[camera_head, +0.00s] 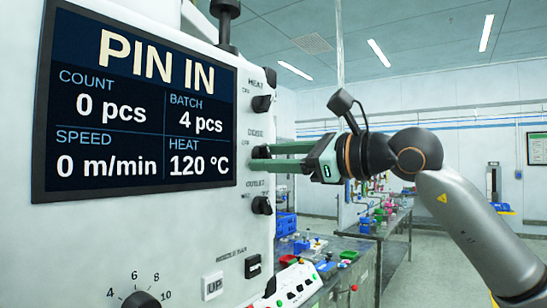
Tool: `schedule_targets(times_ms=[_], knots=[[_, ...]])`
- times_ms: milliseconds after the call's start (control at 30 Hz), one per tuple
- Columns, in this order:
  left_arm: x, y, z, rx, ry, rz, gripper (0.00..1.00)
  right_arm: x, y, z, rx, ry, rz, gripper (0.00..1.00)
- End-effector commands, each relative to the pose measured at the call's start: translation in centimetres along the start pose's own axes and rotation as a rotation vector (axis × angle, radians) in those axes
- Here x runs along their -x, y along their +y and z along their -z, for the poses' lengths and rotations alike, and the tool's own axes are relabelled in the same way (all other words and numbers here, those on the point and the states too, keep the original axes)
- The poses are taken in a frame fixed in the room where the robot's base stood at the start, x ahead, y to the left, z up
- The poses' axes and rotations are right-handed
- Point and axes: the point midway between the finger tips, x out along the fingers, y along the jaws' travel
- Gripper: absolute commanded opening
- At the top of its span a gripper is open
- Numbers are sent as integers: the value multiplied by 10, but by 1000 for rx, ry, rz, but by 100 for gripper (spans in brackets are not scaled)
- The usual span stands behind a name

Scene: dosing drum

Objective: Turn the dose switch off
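The dose switch (258,152) is a small dark knob on the narrow side face of the white machine, under the label DOSE and between the heat and outlet switches. My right gripper (262,157) comes in from the right, level with the dose switch. Its two green fingers are apart, one above the other, with their tips at the switch. The fingers partly hide the knob and its setting marks. Whether they touch the knob is hard to tell. My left gripper is not in view.
The heat switch (262,103) sits above and the outlet switch (261,205) below. The machine's screen (140,105) reads PIN IN, with heat 120 °C. A dial (141,299) and an UP button (213,285) are lower down. Benches with coloured parts stand behind.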

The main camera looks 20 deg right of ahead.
Motion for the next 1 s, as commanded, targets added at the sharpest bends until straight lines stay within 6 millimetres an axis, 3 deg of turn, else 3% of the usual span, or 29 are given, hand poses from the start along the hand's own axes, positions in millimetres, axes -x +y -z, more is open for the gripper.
schedule_targets(times_ms=[133,467,1000], knots=[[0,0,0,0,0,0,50,0,0,0,-1,1,-1,69],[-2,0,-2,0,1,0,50,6,1,1,-2,0,0,69],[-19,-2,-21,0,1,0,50,108,0,2,-1,0,2,69]])
